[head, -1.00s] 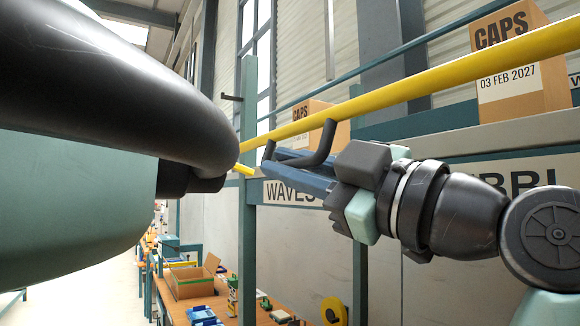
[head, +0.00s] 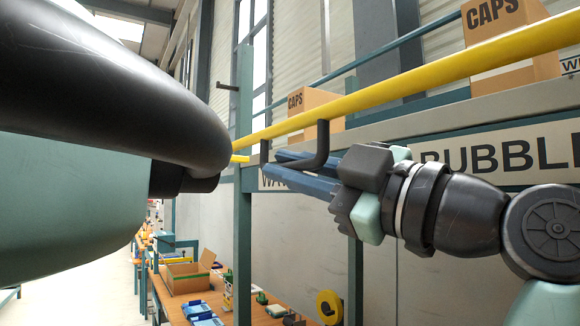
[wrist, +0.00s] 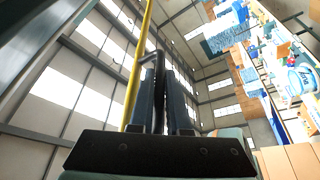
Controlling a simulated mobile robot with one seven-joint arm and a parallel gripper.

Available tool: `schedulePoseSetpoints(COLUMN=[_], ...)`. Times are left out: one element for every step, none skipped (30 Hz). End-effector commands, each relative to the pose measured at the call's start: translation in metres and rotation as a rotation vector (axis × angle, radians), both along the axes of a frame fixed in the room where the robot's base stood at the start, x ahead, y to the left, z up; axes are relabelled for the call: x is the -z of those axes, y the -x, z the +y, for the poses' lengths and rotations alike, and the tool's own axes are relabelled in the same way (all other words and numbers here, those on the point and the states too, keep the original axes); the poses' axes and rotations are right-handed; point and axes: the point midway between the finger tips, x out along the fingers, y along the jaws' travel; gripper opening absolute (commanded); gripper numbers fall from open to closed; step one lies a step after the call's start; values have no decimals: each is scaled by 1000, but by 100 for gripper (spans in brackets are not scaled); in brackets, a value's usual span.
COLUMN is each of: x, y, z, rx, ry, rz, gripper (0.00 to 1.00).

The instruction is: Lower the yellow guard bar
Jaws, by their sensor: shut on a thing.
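The yellow guard bar (head: 410,83) runs slantwise across the head view, from the upper right down to the left, where my own arm hides part of it. A dark bent handle (head: 322,147) hangs from its underside. My gripper (head: 275,163) has its blue fingers at the handle, just below the bar, and is shut on the handle. In the wrist view the yellow guard bar (wrist: 137,70) runs upward beside the fingers, and the dark handle (wrist: 158,85) shows between the fingers (wrist: 163,95).
A green post (head: 243,190) and a shelf edge with sign panels (head: 510,152) stand behind the bar. Cardboard boxes marked CAPS (head: 500,45) sit on the shelf. Below left, a workbench (head: 262,318) holds an open box (head: 187,276) and blue trays (head: 200,311).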

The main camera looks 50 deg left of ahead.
Motion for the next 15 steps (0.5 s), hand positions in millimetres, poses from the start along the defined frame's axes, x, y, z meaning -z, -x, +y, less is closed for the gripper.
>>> schedulePoseSetpoints(x=[1, 1, 1, 1, 1, 1, 0, 0, 0, 0, 0, 0, 0, 0, 0], y=[-1, -1, 0, -1, -1, -1, 0, 0, 0, 0, 0, 0, 0, 0, 0], z=[0, 0, 0, 0, 0, 0, 0, 0, 0, 0, 0, 0, 0, 0, 0], rx=[1, 1, 1, 1, 1, 1, 1, 1, 0, 0, 0, 0, 0, 0, 0], ry=[2, 2, 2, 2, 2, 2, 2, 2, 1, 1, 1, 1, 1, 1, 1], rz=[2, 2, 2, 2, 2, 2, 2, 2, 1, 1, 1, 1, 1, 1, 1], gripper=[0, 0, 0, 20, 26, 33, 38, 44, 45, 45, 45, 45, 45, 45, 45])
